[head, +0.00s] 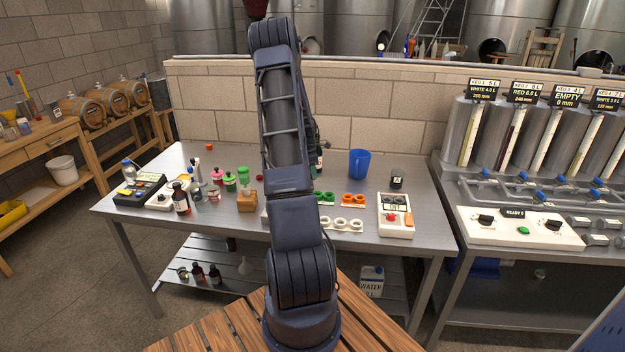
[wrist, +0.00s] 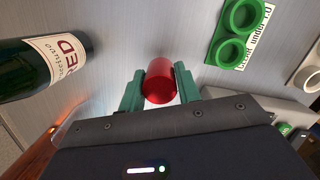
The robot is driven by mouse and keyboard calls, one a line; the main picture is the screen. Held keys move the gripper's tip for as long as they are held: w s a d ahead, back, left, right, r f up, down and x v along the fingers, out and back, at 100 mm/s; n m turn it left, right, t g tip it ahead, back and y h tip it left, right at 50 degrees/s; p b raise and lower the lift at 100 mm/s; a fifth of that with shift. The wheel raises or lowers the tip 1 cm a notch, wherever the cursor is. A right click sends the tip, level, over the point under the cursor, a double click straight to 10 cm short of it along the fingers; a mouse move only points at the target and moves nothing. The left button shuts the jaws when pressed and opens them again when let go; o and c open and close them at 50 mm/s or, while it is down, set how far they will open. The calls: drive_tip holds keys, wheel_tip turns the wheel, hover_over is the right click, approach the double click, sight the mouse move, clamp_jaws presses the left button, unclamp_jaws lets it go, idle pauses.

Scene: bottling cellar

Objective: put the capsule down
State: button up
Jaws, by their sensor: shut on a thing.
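In the wrist view a red, rounded, glossy capsule (wrist: 159,84) sits between the two green fingers of my gripper (wrist: 158,90). The fingers are shut on it from both sides. A steel tabletop (wrist: 140,30) shows beyond the capsule; I cannot tell how high above it the capsule is. In the head view my arm hides my gripper and the capsule. The steel table (head: 360,181) shows on both sides of the arm.
A dark bottle with a RED label (wrist: 40,65) is left of my gripper. Green ring holders (wrist: 232,50) are at upper right, with white ones beside them. A blue mug (head: 359,164) and a white box with a red button (head: 395,216) stand on the table's right part.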

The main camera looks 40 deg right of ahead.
drive_tip(key=shift+f, duration=1.9)
drive_tip(key=shift+f, duration=0.15)
drive_tip(key=o, duration=0.6)
